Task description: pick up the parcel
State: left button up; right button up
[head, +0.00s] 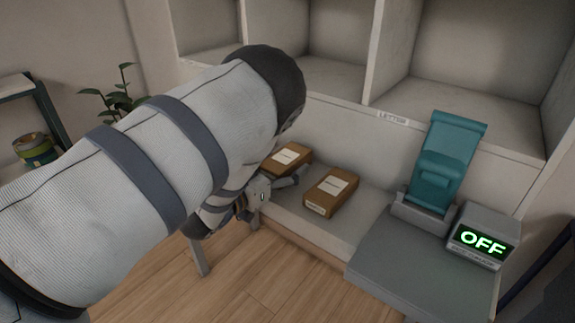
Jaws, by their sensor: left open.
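Two brown parcels with white labels lie on the light shelf ledge. The right parcel (331,191) lies flat and is fully in view. The left parcel (287,158) lies just behind and to its left, partly hidden by my arm and gripper. My left gripper (279,188) is open, low over the ledge, in front of the left parcel and to the left of the right one. One finger reaches toward the gap between the parcels. I cannot tell whether it touches either. My right gripper is not in view.
Right of the parcels, a teal device (445,165) stands on a grey platform (405,262), beside a box with a lit "OFF" display (482,242). Empty cubbies (465,110) rise behind, one labelled "LETTER". A plant (117,95) and a tin (36,149) are at the left.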

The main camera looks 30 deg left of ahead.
pick_arm(q)
jog(key=shift+w+f, duration=0.15)
jog(key=shift+w, duration=0.55)
jog(key=c, duration=1.2)
